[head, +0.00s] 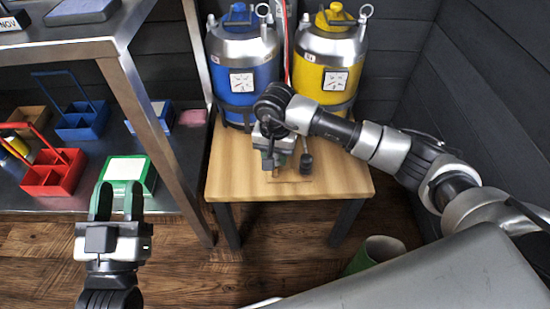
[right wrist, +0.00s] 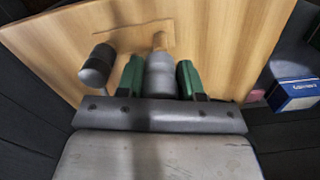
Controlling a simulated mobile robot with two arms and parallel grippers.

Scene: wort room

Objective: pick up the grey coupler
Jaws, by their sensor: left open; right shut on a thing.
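The grey coupler (right wrist: 160,75) sits between the two green finger pads of my right gripper (right wrist: 159,80) in the right wrist view, with a tan tip pointing at the table. The gripper is shut on it. A dark coupler (right wrist: 97,66) stands beside it, outside the fingers; it also shows in the head view (head: 306,162). I cannot tell whether the grey coupler touches the wooden plate (head: 290,177) below. In the head view my wrist hides most of the grey coupler. My left gripper (head: 118,198) is open and empty at the lower left.
A blue keg (head: 246,75) and a yellow keg (head: 328,75) stand at the back of the wooden table (head: 235,175). The metal shelf (head: 75,200) at left holds a red carrier (head: 55,178), a blue carrier (head: 82,122) and a green box (head: 128,171).

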